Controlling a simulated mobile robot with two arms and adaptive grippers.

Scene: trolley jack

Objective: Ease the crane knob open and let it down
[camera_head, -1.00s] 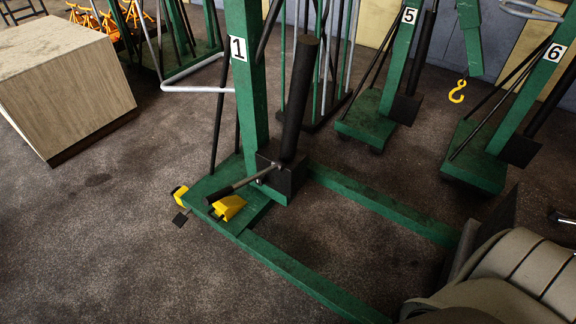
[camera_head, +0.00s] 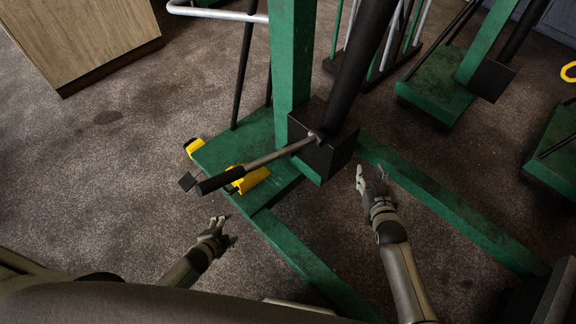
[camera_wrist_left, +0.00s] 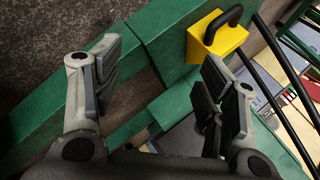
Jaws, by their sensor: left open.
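The green crane (camera_head: 293,60) stands ahead, with a black cylinder (camera_head: 362,50) rising from a black pump block (camera_head: 335,158). A metal lever with a black grip (camera_head: 217,180) slopes down left from the block. I cannot clearly make out the release knob. My left gripper (camera_head: 226,230) is open and empty, left of the green base leg and below the lever grip. Its fingers also show spread in the left wrist view (camera_wrist_left: 160,90), with green beams beyond them. My right gripper (camera_head: 371,170) looks open and empty, just right of the pump block, apart from it.
Yellow pieces (camera_head: 250,180) sit on the crane's base; one with a black loop shows in the left wrist view (camera_wrist_left: 214,40). A wooden box (camera_head: 85,35) stands far left. Another green crane base (camera_head: 436,98) stands behind right. The floor at left is clear.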

